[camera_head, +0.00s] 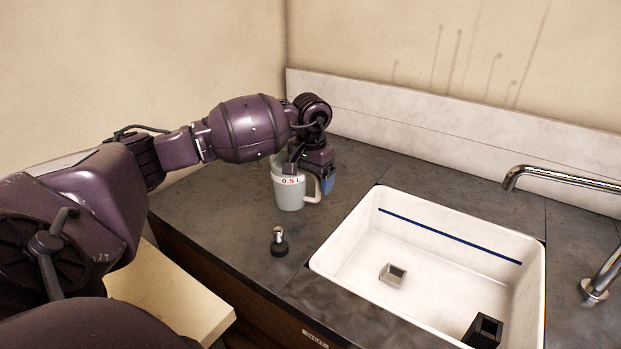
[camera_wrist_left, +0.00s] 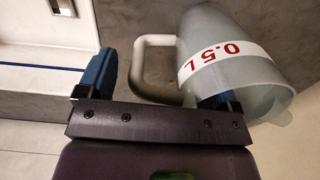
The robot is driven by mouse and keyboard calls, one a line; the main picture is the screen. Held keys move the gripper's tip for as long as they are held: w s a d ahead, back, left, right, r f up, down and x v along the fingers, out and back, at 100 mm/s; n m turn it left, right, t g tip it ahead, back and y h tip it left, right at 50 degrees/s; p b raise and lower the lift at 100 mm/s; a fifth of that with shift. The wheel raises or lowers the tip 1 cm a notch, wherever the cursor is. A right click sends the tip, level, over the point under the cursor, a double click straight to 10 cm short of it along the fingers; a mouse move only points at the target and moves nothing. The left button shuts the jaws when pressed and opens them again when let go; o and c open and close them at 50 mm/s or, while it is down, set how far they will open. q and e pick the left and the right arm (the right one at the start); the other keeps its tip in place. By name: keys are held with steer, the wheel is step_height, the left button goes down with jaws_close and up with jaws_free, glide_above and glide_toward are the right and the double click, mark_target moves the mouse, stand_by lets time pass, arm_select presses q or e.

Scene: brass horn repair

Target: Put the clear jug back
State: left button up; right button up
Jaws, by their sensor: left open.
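The clear jug (camera_head: 290,196) is a pale, translucent jug with a white band marked "0.5 L" in red. It stands upright on the dark counter, left of the sink, with its handle to the right. In the left wrist view the jug (camera_wrist_left: 238,75) shows at the upper right, its handle (camera_wrist_left: 142,65) lying between my fingers. My left gripper (camera_head: 312,172) is open at the jug's top and handle; it also shows in the left wrist view (camera_wrist_left: 157,80). One blue finger is outside the handle. The other overlaps the jug's side; I cannot tell whether it touches. My right gripper is out of view.

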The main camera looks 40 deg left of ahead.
arm_select(q)
steer(key=shift+r, duration=0.2)
step_height(320, 180, up, 12)
stand_by(0.4)
stand_by(0.4)
